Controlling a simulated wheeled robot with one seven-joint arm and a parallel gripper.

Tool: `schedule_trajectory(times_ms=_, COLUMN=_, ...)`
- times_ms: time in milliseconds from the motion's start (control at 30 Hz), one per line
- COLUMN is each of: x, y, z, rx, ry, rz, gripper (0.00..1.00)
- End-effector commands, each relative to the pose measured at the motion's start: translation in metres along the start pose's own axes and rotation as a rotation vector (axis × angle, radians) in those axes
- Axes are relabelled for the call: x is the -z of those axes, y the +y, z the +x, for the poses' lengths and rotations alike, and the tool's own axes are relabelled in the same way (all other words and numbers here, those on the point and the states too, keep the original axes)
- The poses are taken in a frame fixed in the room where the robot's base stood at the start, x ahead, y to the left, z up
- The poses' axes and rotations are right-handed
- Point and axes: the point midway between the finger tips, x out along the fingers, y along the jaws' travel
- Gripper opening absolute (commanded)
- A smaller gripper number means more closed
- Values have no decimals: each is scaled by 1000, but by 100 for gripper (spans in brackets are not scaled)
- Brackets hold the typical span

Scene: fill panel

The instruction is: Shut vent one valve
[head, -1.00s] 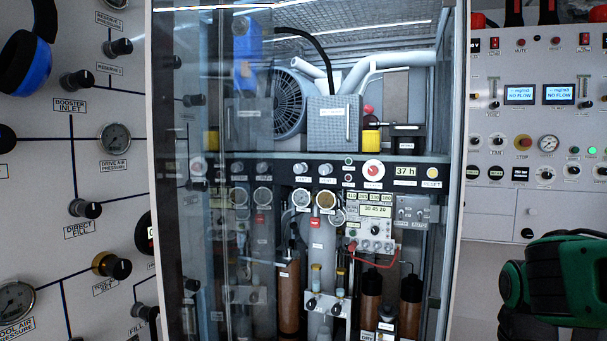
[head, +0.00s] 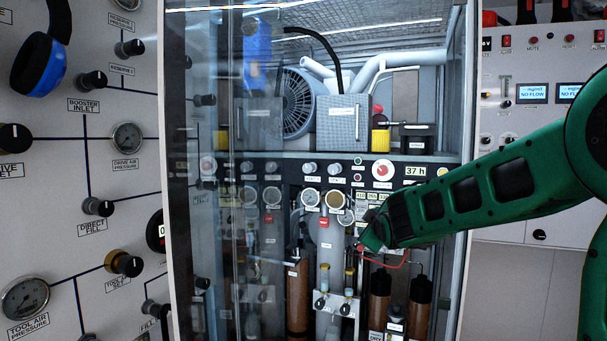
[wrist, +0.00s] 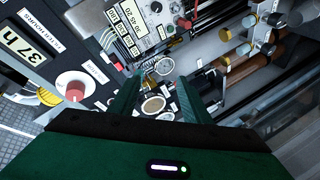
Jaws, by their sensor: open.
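No label naming vent one is readable. Two grey knobs, a left one (head: 309,168) and a right one (head: 335,168), sit on the cabinet's dark strip above small tags too small to read. Small dark valve knobs (head: 320,303) are lower down on a white bracket below the grey cylinder. My gripper (head: 366,240) is at the cabinet front, right of the cylinder, below and right of the gauges. In the wrist view my gripper (wrist: 158,95) is open, with a round gauge (wrist: 153,105) showing between its fingers and nothing held.
The cabinet's glass door (head: 205,180) covers its left part. A red hose (head: 390,264) and brown cylinders (head: 379,295) are below my arm. A knob-filled panel (head: 90,200) stands left.

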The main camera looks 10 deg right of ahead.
Motion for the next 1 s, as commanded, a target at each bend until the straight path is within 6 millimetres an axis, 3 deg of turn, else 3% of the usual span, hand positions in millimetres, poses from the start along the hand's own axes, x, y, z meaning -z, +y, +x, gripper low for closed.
schedule_trajectory(times_ms=33, x=37, y=-1, z=11, rx=-48, ry=82, rz=-68, gripper=44)
schedule_trajectory(times_ms=100, x=81, y=1, z=18, rx=-123, ry=182, rz=-151, gripper=44)
schedule_trajectory(times_ms=200, x=131, y=2, z=20, rx=-219, ry=294, rz=-242, gripper=44)
schedule_trajectory(times_ms=300, x=166, y=1, z=17, rx=-290, ry=368, rz=-300, gripper=44)
schedule_trajectory(times_ms=400, x=184, y=0, z=14, rx=-331, ry=408, rz=-331, gripper=44)
schedule_trajectory(times_ms=567, x=196, y=3, z=21, rx=-350, ry=423, rz=-341, gripper=44)
schedule_trajectory(times_ms=1000, x=227, y=21, z=83, rx=-348, ry=421, rz=-340, gripper=44)
